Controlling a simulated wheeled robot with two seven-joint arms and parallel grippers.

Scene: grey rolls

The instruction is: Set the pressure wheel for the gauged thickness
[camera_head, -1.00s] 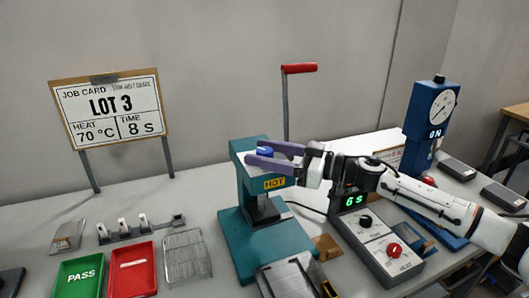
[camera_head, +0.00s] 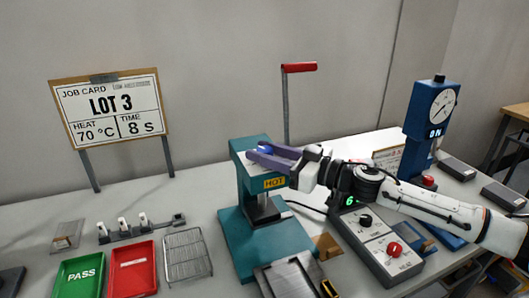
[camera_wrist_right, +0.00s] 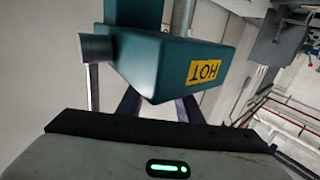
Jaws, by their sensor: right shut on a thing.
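The teal heat press (camera_head: 258,205) stands at the middle of the table, with a yellow HOT label on its head. The pressure wheel, a small blue knob (camera_head: 265,147) on top of the head, shows only in part between the purple fingers of my right gripper (camera_head: 270,157). The gripper is shut on it. In the right wrist view the press head (camera_wrist_right: 175,60) is close, the fingers (camera_wrist_right: 155,106) pass partly behind it, and the wheel is hidden. A blue gauge (camera_head: 440,105) with a round dial stands at the right. My left gripper is out of view.
A job card (camera_head: 110,108) reads LOT 3, 70 °C, 8 s. A control box (camera_head: 378,240) with a partly covered green display sits below my right arm. A red-ended lever (camera_head: 298,68) rises behind the press. Green (camera_head: 80,275) and red (camera_head: 132,270) trays lie left.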

